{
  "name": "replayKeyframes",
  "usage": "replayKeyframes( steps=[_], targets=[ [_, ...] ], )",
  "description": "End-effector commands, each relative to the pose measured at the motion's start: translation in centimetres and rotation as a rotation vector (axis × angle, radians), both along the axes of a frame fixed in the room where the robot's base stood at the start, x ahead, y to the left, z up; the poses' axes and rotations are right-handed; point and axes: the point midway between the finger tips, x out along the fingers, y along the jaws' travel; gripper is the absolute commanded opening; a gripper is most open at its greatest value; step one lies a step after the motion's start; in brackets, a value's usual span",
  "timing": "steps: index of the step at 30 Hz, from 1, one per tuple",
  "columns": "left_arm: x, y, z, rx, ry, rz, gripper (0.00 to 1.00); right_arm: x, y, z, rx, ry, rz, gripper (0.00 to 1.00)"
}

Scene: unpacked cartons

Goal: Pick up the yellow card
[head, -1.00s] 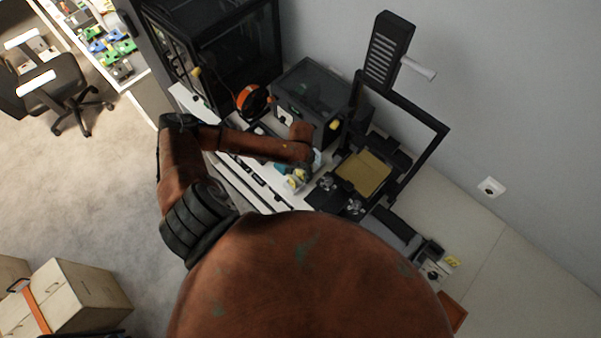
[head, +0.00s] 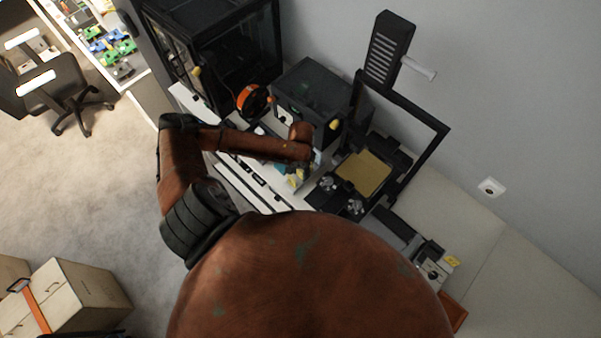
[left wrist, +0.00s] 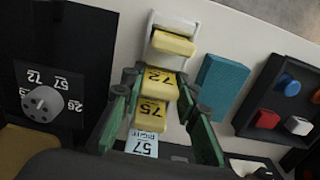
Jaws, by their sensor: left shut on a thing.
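Yellow cards lie in a row in the left wrist view: a yellow card (left wrist: 158,84) marked 72 and another marked 75 (left wrist: 152,115). A pale blue card (left wrist: 142,145) marked 57 RIGHT is below them. My left gripper (left wrist: 157,80) has a green finger on each side of the row, its tips shut on the yellow card marked 72. A plain yellow piece (left wrist: 172,44) sits in a white holder beyond the tips. In the head view my left gripper (head: 297,176) is small and partly hidden by its arm, over the white bench. My right gripper is out of view.
A grey knob (left wrist: 42,103) on a dark panel is to the left. In the head view, a printer with a gold plate (head: 364,173) and a dark box (head: 311,98) stand close by.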

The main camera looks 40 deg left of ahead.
Motion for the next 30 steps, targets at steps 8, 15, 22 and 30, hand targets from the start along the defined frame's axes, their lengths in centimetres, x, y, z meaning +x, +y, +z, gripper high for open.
replayKeyframes(
  steps=[8,15,22,30],
  targets=[
    [0.1,0.0,2.2,0.0,-0.003,-0.001,0.15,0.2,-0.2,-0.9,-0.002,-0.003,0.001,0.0],
    [-2.6,1.8,6.5,0.004,0.0,0.001,0.15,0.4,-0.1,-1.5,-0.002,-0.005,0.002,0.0],
    [-6.1,3.9,9.7,0.005,0.004,0.002,0.15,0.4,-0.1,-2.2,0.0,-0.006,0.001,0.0],
    [-9.9,6.2,11.7,0.004,0.004,0.002,0.15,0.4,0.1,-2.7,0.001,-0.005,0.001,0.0]
  ],
)
